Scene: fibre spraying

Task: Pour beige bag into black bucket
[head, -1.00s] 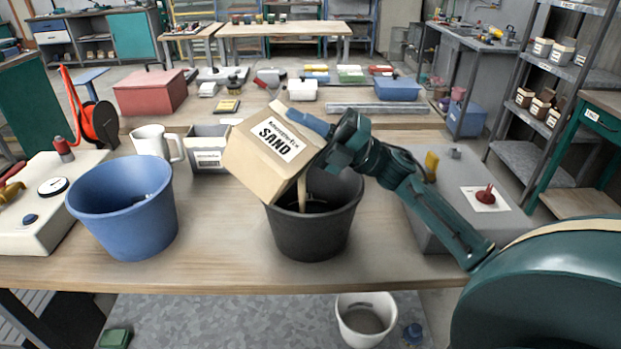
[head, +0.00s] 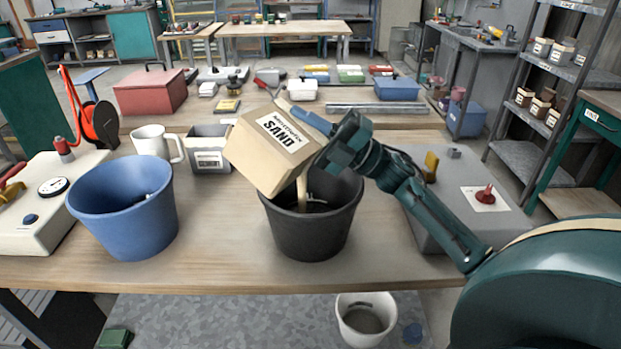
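The beige bag (head: 262,158), labelled SAND, is box-shaped and tilted over the black bucket (head: 305,238). A thin beige stream (head: 302,192) runs from its lower right corner down into the bucket, which stands upright on the table. My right gripper (head: 318,128) comes in from the right and is at the bag's upper right edge, shut on it; part of the fingers is hidden by the bag. The level of material inside the bucket is hard to see. My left gripper is not in view.
A blue bucket (head: 124,215) stands to the left on the table (head: 225,240). A white mug (head: 150,142) and a grey bin (head: 210,160) are behind it. A grey box (head: 440,205) with a red knob is at the right. A white bucket (head: 364,322) stands below the table.

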